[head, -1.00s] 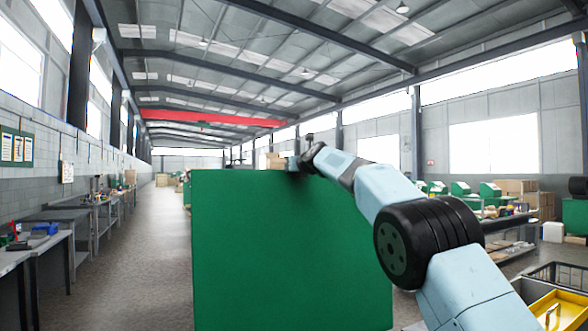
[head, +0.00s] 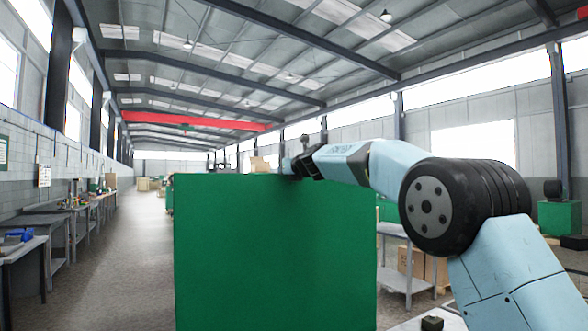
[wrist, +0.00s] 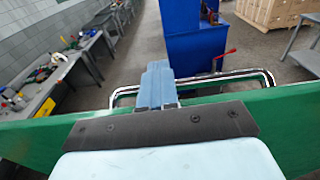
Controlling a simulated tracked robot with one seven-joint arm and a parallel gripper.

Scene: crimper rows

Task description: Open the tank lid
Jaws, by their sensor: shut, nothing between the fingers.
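A large flat green panel (head: 275,255), which looks like the tank lid standing up, fills the lower middle of the head view. I cannot tell how far it is tilted, and the tank body is not clearly visible. In the wrist view the panel's green edge (wrist: 285,112) runs across the picture, with a chrome bar handle (wrist: 232,77) along its far side. My gripper (wrist: 157,68) is shut and empty, reaching over that edge across the middle of the handle. In the head view my gripper (head: 288,167) is at the panel's top edge, its tips partly hidden.
Workbenches (head: 60,225) with tools line the left wall, beside a clear aisle (head: 125,245). A blue cabinet (wrist: 195,40) stands beyond the panel, with a wooden crate (wrist: 275,10) behind. A grey shelf table (head: 400,275) with boxes stands right of the panel.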

